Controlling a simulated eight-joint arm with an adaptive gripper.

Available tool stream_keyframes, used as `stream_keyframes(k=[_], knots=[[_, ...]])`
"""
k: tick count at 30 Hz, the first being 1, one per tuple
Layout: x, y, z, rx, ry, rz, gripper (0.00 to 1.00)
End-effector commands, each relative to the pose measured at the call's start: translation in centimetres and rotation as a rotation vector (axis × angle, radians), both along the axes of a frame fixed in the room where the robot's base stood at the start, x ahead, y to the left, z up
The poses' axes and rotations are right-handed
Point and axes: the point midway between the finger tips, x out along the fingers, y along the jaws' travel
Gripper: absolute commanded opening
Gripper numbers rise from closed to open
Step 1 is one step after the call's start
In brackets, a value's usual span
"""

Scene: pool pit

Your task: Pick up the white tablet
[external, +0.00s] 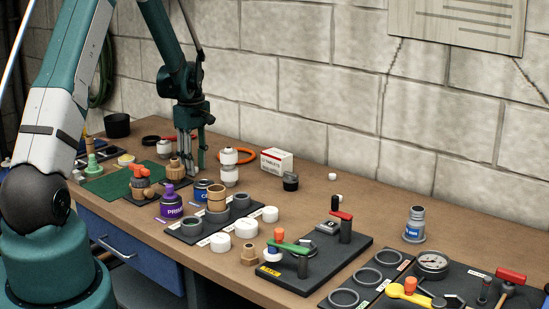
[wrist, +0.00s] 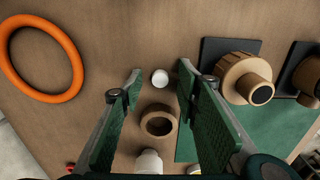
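A small round white piece (wrist: 160,78), which looks like the white tablet, lies on the brown bench in the wrist view. It shows between the two green fingertips of my gripper (wrist: 160,73), which are apart with nothing held. In the external view my gripper (external: 188,158) points down over the back left of the bench. I cannot make out that white piece there. Another small white piece (external: 332,177) lies farther right, beyond the white and red box (external: 276,161) marked as tablets.
A tan ring (wrist: 158,122) and a white container (wrist: 150,161) are close to the fingers. A tan fitting (wrist: 243,78) on a black plate stands at their right, by the green mat (wrist: 215,138). An orange ring (wrist: 73,88) lies left. White containers (external: 229,176) stand right of my gripper.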

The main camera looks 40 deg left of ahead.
Motion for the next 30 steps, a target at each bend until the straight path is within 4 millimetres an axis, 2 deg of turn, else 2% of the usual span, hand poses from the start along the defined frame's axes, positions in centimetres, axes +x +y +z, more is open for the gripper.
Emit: stream_keyframes(k=[16, 22, 30], knots=[[-0.02, 0.0, -0.06, 0.0, 0.0, 0.0, 0.32], [-0.02, 0.0, -0.06, 0.0, 0.0, 0.0, 0.09], [-0.02, 0.0, -0.06, 0.0, 0.0, 0.0, 0.09]])
